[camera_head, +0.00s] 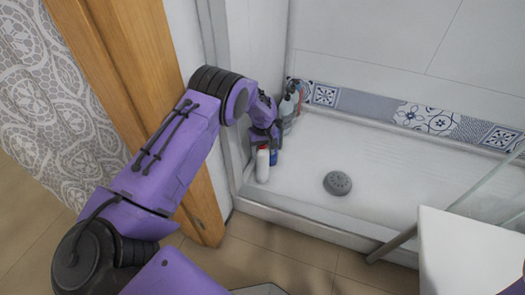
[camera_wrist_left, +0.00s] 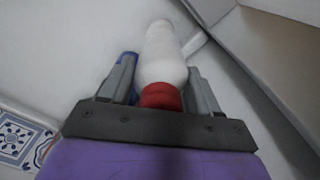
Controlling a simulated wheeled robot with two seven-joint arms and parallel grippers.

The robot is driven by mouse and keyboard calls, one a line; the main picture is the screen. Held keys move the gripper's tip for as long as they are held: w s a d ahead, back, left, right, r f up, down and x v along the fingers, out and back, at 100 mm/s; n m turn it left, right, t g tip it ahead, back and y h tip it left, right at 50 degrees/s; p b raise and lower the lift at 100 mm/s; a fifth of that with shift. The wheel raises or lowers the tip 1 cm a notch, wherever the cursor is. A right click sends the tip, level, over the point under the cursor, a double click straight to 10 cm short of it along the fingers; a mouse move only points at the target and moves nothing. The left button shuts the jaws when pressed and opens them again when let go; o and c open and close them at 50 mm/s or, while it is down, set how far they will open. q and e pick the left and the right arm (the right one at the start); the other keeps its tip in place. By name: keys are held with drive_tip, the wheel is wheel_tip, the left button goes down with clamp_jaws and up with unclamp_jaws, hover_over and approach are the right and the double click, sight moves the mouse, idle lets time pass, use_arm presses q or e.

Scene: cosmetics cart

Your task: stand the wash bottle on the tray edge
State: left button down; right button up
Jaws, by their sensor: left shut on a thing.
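The wash bottle, white with a red cap (camera_head: 263,168), is upright at the left inner corner of the white shower tray (camera_head: 300,178), close to its raised edge. In the left wrist view, the bottle (camera_wrist_left: 160,52) lies between the fingers, with its red cap nearest the palm. My left gripper (camera_head: 264,141) is above it and shut on its upper part. Whether the base touches the tray is not clear. My right gripper is not in view.
A spray bottle (camera_head: 289,104) is in the back corner. A grey drain (camera_head: 337,183) sits in the open tray floor. A wooden door frame (camera_head: 130,75) borders the left. A white box-like surface (camera_head: 465,250) is at lower right.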

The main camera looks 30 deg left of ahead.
use_arm(q)
drive_tip(key=shift+c, duration=1.2)
unclamp_jaws()
drive_tip(key=shift+f, duration=0.15)
wheel_tip(320, 180, up, 12)
drive_tip(key=p, duration=0.5)
drive_tip(key=shift+r+p, duration=0.25)
drive_tip(key=shift+p, duration=0.1)
